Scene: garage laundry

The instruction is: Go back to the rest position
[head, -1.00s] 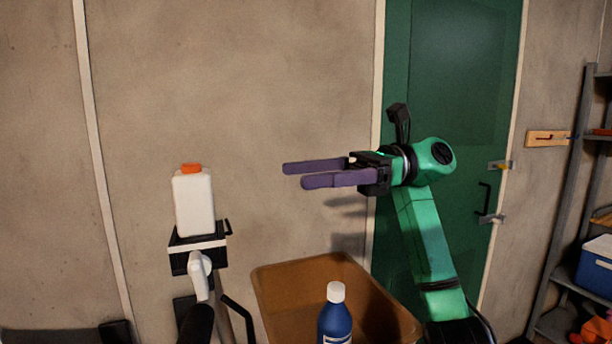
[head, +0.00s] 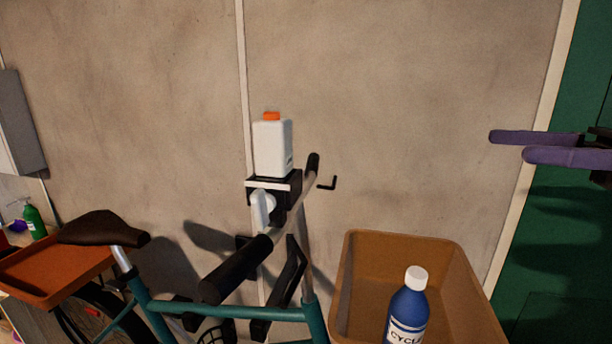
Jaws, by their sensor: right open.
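My right gripper (head: 508,146) reaches in from the right edge of the head view. Its two purple fingers point left and stand apart, with nothing between them. It is in front of the wall and the green door's frame, above and to the right of the brown bin. Most of its arm is outside the view. My left gripper does not show.
A brown bin (head: 352,285) stands at the lower right, with a blue bottle (head: 408,312) at its front. A white bottle with an orange cap (head: 272,148) stands on a black holder by the bicycle handlebar. An orange tray (head: 60,270) is at left. A green door (head: 560,240) is at right.

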